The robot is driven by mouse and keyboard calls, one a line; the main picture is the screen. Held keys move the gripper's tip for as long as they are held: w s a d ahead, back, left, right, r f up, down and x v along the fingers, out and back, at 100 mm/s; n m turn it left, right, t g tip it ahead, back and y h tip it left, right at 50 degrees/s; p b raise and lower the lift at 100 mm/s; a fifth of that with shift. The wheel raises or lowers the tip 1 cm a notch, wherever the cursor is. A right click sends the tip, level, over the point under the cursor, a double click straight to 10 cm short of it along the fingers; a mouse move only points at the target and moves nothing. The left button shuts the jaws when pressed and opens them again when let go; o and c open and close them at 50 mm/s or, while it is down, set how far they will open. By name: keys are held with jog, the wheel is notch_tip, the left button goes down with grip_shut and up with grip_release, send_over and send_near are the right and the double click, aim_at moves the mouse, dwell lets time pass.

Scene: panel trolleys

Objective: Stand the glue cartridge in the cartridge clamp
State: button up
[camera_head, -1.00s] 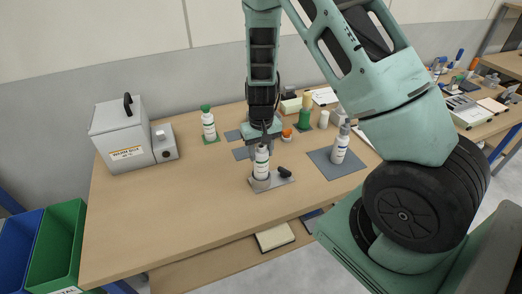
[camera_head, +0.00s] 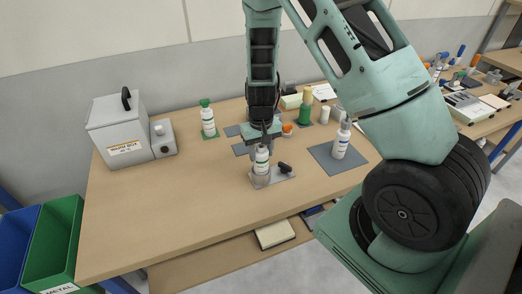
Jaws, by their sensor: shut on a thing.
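The glue cartridge (camera_head: 262,158) is white with green print and stands upright at the front middle of the table. My gripper (camera_head: 263,143) is shut on its upper end from above. The cartridge clamp (camera_head: 272,178) is a grey plate with a round holder and a black lever (camera_head: 284,168) on its right. The cartridge's lower end is at the round holder and looks to be inside it. I cannot tell whether it rests on the bottom.
A green-capped bottle (camera_head: 207,122) stands behind on the left, a grey-capped bottle (camera_head: 341,140) on a grey mat (camera_head: 325,160) to the right. A grey box (camera_head: 118,130) stands at the left. The table front left is clear.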

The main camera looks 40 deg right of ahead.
jog(key=shift+f+b, duration=0.5)
jog(key=shift+f, duration=0.15)
jog(key=o, duration=1.4)
jog(key=shift+o, duration=0.2)
jog(key=shift+r, duration=0.1)
notch_tip(320, 180, up, 17)
jog(key=b, duration=0.2)
jog(key=shift+r, duration=0.2)
jog(key=s+a+n+y+b, duration=0.1)
jog(key=s+a+n, duration=0.3)
jog(key=a, duration=0.5)
jog(key=s+a+n, duration=0.1)
jog(key=s+a, duration=0.4)
jog(key=a, duration=0.3)
jog(key=s+a+n, duration=0.3)
jog(key=s, duration=0.4)
jog(key=s+a+n+b, duration=0.1)
jog(key=s+a+n, duration=0.2)
jog(key=s, duration=0.5)
jog(key=shift+s+a+f, duration=0.15)
jog(key=shift+a+f, duration=0.05)
jog(key=shift+a, duration=0.55)
